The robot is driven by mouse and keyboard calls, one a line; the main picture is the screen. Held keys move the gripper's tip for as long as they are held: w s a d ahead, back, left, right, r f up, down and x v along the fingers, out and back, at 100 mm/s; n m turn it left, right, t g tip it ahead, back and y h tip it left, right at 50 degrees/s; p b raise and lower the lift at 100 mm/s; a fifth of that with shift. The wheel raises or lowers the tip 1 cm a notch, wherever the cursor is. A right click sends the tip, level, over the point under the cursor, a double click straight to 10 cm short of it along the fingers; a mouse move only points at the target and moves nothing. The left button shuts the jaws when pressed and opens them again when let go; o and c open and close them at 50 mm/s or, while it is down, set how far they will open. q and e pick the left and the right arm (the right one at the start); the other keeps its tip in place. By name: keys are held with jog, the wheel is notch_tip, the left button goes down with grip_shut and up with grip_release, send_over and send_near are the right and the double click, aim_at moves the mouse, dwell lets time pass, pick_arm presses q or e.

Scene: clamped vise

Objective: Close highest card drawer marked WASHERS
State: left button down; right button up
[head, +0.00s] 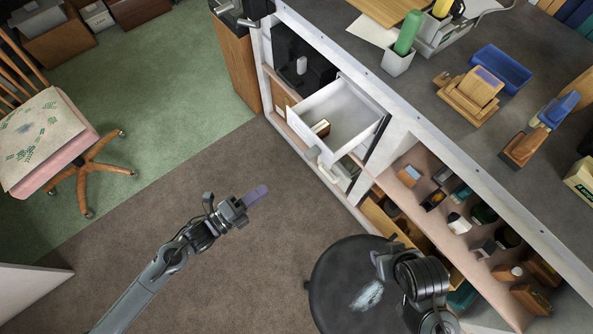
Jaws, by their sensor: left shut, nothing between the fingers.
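A white drawer (345,118) stands pulled out from the front of the long grey-topped counter, in the upper middle of the head view. A few small brown and cream items (320,128) lie inside it near its front. No WASHERS marking can be read from here. My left gripper (257,195) is shut and empty, with purple fingers pointing up and right. It is over the brown floor, apart from the drawer, below and left of it. My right gripper (383,260) is at the lower right, over a black round stool. Its fingers are mostly hidden, so its opening is unclear.
The black stool (335,285) stands before open shelves (450,235) filled with small objects. The counter top (430,100) carries a green bottle (408,32) and wooden tools. A wooden chair (90,165) stands at left. The floor between chair and counter is clear.

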aim_at(307, 157)
pick_arm(q)
jog(key=x, duration=1.4)
jog(key=shift+w, duration=0.3)
